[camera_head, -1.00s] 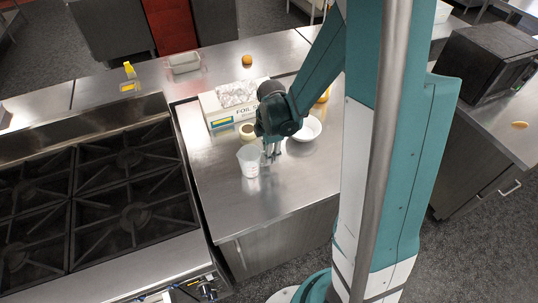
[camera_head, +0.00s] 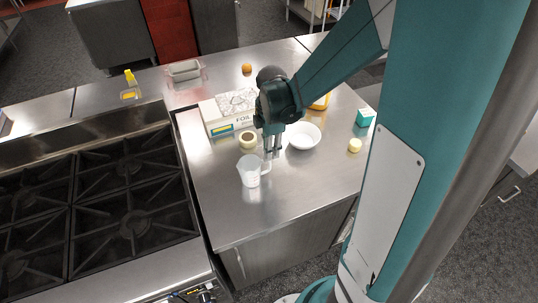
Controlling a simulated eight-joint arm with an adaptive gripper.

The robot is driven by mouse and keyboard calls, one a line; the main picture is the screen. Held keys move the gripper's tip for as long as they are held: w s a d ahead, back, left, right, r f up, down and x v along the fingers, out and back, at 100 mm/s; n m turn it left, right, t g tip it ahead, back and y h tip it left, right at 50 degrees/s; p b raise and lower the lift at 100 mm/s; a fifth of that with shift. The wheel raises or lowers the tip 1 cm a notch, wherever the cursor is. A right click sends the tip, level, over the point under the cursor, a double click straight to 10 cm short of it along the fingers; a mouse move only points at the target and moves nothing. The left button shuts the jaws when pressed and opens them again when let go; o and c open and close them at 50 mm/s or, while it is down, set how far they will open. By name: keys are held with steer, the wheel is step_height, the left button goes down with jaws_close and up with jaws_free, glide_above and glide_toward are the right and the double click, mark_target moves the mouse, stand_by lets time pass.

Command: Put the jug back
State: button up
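The jug (camera_head: 249,171) is a translucent white measuring jug standing upright on the steel counter, its handle on the right side. My gripper (camera_head: 270,157) points down just to the right of the jug, by its handle. The fingers look small here, and I cannot tell whether they are around the handle or only beside it, or how far apart they are.
A foil box (camera_head: 228,112) and a tape-like roll (camera_head: 247,139) stand behind the jug. A white bowl (camera_head: 303,136) is right of my gripper. A stove (camera_head: 110,205) borders the counter on the left. The counter front (camera_head: 270,215) is clear.

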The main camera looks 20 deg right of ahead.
steer(key=shift+r, duration=2.25)
steer(key=shift+s+r, duration=0.1)
steer(key=shift+s+a+r+m, duration=0.1)
steer(key=shift+s+r+m, duration=0.15)
steer(key=shift+r+m, duration=0.2)
steer(key=s+a+r+m+t, duration=0.2)
steer(key=s+r+m+t, duration=0.1)
steer(key=s+r+m, duration=0.4)
steer(key=s+a+r+m+t, duration=0.2)
steer(key=s+r+m+t, duration=0.2)
steer(key=s+r+m, duration=0.4)
steer(key=shift+s+a+m, duration=0.35)
steer(key=shift+a+m, duration=0.05)
steer(key=shift+m, duration=0.65)
steer(key=shift+f, duration=0.15)
